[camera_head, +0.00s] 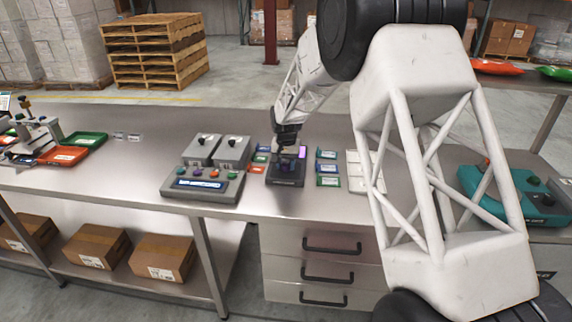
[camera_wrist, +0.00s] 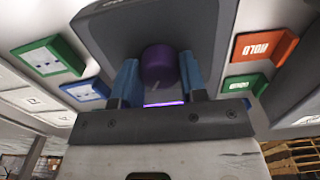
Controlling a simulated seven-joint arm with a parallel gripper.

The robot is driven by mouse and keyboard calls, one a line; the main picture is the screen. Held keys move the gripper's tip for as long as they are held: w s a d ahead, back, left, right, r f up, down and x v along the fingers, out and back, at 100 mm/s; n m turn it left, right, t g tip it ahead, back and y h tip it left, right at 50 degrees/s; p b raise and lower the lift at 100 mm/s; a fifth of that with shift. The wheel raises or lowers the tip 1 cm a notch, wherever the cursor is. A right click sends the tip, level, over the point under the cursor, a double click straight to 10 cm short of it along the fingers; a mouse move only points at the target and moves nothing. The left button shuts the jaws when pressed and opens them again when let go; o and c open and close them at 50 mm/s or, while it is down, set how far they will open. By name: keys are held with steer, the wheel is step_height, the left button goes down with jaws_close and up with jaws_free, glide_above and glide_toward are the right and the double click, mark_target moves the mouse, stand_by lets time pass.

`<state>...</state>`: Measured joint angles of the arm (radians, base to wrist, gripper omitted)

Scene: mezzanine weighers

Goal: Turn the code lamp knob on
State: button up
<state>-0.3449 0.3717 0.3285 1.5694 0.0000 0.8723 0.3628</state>
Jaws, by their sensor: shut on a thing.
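The code lamp is a dark box (camera_head: 286,180) on the steel bench, with a lit purple panel (camera_head: 302,152) at its back. Its knob is purple and round, and shows in the wrist view (camera_wrist: 159,66). My gripper (camera_wrist: 160,80) has its two blue fingers on either side of the knob, shut on it. In the head view my gripper (camera_head: 288,152) comes down over the box and hides most of the knob. A strip of the lit purple panel (camera_wrist: 164,104) shows between the fingers in the wrist view.
A grey control box with coloured buttons (camera_head: 202,186) and two grey boxes with black knobs (camera_head: 233,152) stand left of the lamp. Green and blue cards (camera_head: 327,168) lie to its right, with red, green and blue cards on its left. A teal device (camera_head: 515,195) stands at far right.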

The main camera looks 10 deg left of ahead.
mark_target(286, 164)
stand_by(0.3)
steer(key=o, duration=0.9)
steer(key=shift+o, duration=0.2)
steer(key=shift+r, duration=0.1)
steer(key=shift+r, duration=3.85)
